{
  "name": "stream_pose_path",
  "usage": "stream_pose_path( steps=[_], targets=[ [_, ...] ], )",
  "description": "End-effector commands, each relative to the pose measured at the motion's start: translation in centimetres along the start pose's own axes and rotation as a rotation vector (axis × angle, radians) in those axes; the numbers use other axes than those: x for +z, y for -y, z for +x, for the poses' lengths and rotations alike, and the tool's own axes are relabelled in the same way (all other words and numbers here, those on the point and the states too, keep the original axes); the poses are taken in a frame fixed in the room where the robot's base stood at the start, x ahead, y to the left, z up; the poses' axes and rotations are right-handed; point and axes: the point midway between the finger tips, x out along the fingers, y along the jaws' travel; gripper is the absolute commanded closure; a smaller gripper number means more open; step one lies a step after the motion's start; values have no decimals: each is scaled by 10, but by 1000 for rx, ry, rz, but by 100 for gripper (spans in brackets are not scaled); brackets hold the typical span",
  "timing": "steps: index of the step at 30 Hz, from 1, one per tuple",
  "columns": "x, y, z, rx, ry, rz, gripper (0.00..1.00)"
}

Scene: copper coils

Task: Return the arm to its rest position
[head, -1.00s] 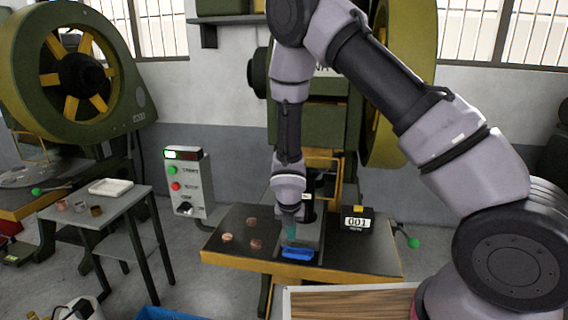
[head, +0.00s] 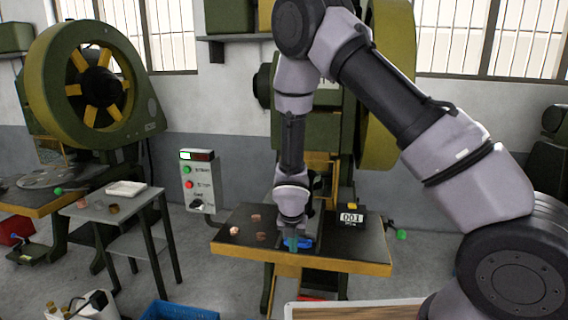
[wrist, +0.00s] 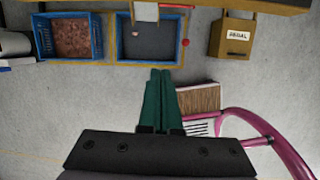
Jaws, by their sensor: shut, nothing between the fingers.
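In the head view my arm reaches down in front of the green press, and my gripper (head: 292,243) shows its teal fingers at the front part of the press table (head: 345,250). The fingers partly cover a blue block (head: 306,243) on the table. In the wrist view my gripper (wrist: 159,72) has its two teal fingers together with nothing between them. Floor and crates show beyond the fingertips.
Copper pieces (head: 255,218) lie on the table left of my gripper, and a black counter box (head: 351,219) stands right. The wrist view shows a crate of copper pieces (wrist: 70,38), another blue crate (wrist: 147,42), a pedal box (wrist: 232,38) and a pink tube (wrist: 262,128).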

Motion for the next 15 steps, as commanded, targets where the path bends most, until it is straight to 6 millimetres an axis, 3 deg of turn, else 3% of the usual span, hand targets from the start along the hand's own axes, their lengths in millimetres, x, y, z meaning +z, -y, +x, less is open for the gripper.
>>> stream_pose_path(
  steps=[8, 15],
  targets=[
    [25, 8, -30, 12, 25, 184, 100],
    [56, 24, -75, 33, 53, 455, 100]
  ],
)
